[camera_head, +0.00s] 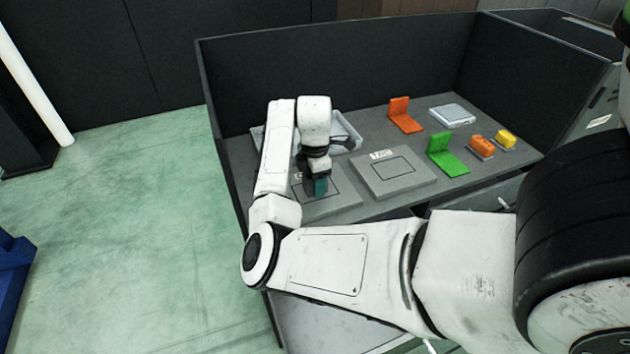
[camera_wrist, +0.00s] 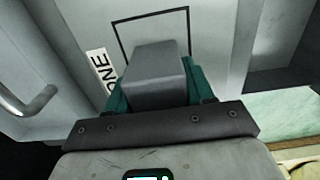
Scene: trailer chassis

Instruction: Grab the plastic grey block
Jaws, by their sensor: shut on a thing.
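My gripper (camera_head: 316,184) points down over the left pad (camera_head: 345,198) in the head view. In the wrist view the teal fingers of my gripper (camera_wrist: 155,92) are shut on a grey block (camera_wrist: 155,72), one finger on each side. Behind the block is the pad with a black outlined square and a label reading "ONE" (camera_wrist: 103,70). I cannot tell whether the block touches the pad. In the head view the block is mostly hidden by my gripper.
A second pad labelled "TWO" (camera_head: 412,184) lies to the right. Further right are an orange bracket (camera_head: 403,118), a green bracket (camera_head: 449,160), a light box (camera_head: 452,114), and orange (camera_head: 481,145) and yellow (camera_head: 506,138) pieces. A grey tray (camera_head: 347,130) sits behind my gripper. Dark walls (camera_head: 330,75) edge the worktop.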

